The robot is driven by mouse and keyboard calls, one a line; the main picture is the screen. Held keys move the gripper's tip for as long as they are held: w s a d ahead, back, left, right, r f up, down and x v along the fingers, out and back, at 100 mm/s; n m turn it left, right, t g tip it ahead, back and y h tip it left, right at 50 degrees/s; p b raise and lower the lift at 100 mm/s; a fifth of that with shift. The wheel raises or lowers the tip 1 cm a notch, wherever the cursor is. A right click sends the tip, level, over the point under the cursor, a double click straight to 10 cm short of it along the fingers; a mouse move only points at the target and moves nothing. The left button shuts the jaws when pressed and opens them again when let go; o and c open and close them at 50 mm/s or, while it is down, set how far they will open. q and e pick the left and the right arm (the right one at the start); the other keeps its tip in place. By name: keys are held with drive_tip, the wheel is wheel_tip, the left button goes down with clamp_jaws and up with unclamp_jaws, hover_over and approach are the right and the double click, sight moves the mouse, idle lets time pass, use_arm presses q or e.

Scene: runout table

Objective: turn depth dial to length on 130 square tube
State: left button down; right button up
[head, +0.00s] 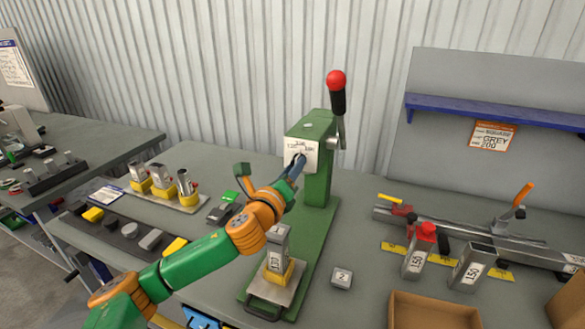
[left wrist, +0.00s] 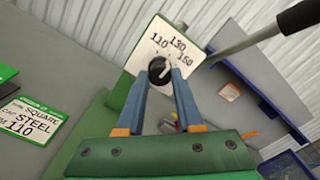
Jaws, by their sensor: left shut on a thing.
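The depth dial is a black knob (left wrist: 160,66) on a white plate (head: 308,150) marked 110, 130 and 150, fixed to the green press (head: 319,185). My left gripper (head: 298,163) reaches up to the plate, its blue-grey fingers on either side of the knob and shut on it. In the left wrist view, I cannot tell for sure which number the knob's mark points to. A grey square tube (head: 277,245) labelled 130 stands upright in a yellow seat on the press base, below my left wrist. My right gripper is not in view.
The press lever with a red ball (head: 336,79) rises right of the plate. Tubes labelled 150 (head: 419,252) stand at the right, by a cutting rail (head: 460,235) and a cardboard box (head: 432,308). A tray of tubes (head: 163,193) stands left. A small block (head: 342,277) lies right of the base.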

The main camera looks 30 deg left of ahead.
use_arm(q)
drive_tip(key=shift+n, duration=0.4)
drive_tip(key=c, duration=0.7)
unclamp_jaws()
drive_tip(key=shift+o, duration=0.7)
drive_tip(key=shift+w, duration=0.15)
drive_tip(key=shift+f, duration=0.1)
drive_tip(key=b+v, duration=0.3)
drive_tip(key=v, duration=0.4)
